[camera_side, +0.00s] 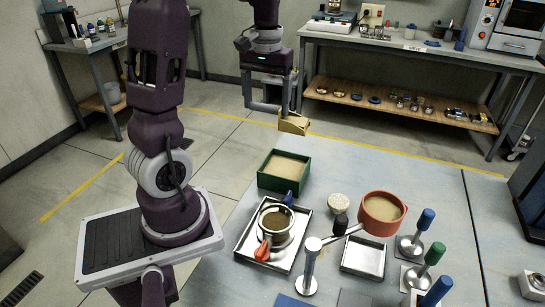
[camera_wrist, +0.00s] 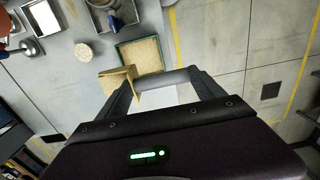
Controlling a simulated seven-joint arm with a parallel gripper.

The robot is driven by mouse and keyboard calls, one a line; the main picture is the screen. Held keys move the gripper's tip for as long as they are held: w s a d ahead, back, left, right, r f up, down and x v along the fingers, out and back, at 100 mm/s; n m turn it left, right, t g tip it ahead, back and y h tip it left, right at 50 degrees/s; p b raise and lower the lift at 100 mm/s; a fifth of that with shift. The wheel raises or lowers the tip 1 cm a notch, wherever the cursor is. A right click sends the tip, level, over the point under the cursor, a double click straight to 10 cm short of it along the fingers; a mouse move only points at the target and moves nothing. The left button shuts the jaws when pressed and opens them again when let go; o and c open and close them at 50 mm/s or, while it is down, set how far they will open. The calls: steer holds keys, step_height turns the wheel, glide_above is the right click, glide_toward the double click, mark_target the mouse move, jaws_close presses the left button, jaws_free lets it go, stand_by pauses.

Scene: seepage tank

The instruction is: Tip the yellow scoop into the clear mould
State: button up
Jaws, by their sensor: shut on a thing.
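My gripper (camera_side: 280,108) is shut on the yellow scoop (camera_side: 293,123) and holds it in the air behind the far edge of the bench. In the wrist view the scoop (camera_wrist: 117,82) shows at the left fingertip of my gripper (camera_wrist: 163,84). I cannot tell what is in the scoop or its exact tilt. The clear mould (camera_side: 290,239) stands upright in a metal tray (camera_side: 243,247), with dark material inside and an orange-red part at its front. The scoop is well apart from the mould, above and behind it. In the wrist view the mould is not clearly seen.
A green box (camera_side: 264,181) of sand stands between scoop and mould; it also shows in the wrist view (camera_wrist: 121,49). An orange pot (camera_side: 381,227) of sand, a small pale round thing (camera_side: 338,202), an empty tray (camera_side: 363,256) and upright tampers (camera_side: 413,240) stand to the right.

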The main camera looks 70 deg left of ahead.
steer(key=s+d+r, duration=0.1)
steer(key=s+d, duration=1.1)
steer(key=s, duration=0.2)
steer(key=w+d+g+y, duration=0.6)
steer(key=g+y, duration=0.1)
steer(key=shift+w+d+r, duration=0.15)
steer(key=shift+w+d, duration=0.05)
steer(key=shift+w, duration=0.1)
steer(key=shift+s, duration=0.1)
steer(key=s+a+t+h, duration=0.6)
steer(key=t+h, duration=0.1)
steer(key=shift+a, duration=0.15)
stand_by(0.6)
